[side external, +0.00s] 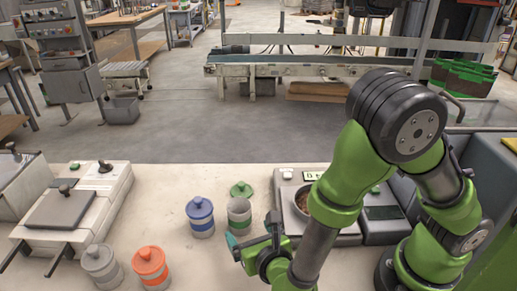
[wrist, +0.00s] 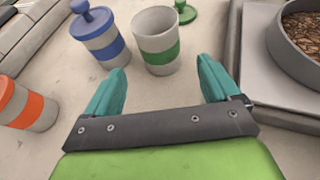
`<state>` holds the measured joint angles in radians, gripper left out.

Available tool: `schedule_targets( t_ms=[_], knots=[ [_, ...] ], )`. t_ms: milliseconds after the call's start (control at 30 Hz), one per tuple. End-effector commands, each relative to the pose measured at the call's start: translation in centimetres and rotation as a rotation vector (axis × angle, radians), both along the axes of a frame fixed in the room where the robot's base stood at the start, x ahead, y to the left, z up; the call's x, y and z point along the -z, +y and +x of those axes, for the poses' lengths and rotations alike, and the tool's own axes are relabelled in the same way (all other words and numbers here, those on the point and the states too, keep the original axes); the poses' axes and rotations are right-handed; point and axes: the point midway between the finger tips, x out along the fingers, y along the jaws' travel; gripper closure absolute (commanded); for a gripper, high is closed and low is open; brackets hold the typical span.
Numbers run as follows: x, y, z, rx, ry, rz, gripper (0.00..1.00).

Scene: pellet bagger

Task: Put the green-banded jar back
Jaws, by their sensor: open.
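The green-banded jar (side external: 239,216) stands upright on the bench without a lid. The wrist view shows it (wrist: 157,46) just beyond my fingertips, its mouth open and pale inside. A green knobbed lid (side external: 241,189) lies on the bench behind the jar; it also shows at the top of the wrist view (wrist: 185,11). My gripper (side external: 252,230) is low over the bench, open and empty. In the wrist view, its two teal fingers (wrist: 162,76) point toward the jar, which is ahead of the gap between them.
A lidded blue-banded jar (side external: 200,217) stands close left of the green one. An orange-banded jar (side external: 151,267) and a grey jar (side external: 101,266) stand nearer the front. A pan of brown pellets (wrist: 303,38) sits on a scale at right. A flat-plated machine (side external: 65,205) is at left.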

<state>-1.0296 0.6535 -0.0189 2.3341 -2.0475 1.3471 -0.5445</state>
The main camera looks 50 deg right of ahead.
Motion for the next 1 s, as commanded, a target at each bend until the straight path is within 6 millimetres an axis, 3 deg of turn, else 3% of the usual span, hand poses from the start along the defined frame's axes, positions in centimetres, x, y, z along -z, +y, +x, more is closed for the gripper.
schedule_targets(
  t_ms=[233,667,767,900,1000],
  knots=[
    [-1.2,1.1,-2.7,0.000,0.000,0.001,0.11],
    [-1.6,0.8,-2.9,0.023,-0.002,0.012,0.11],
    [-2.8,-1.0,-2.2,0.147,-0.013,0.086,0.11],
    [-5.8,-6.2,-1.7,0.509,-0.046,0.317,0.11],
    [-7.6,-9.8,-2.4,0.797,-0.078,0.524,0.11]
  ],
)
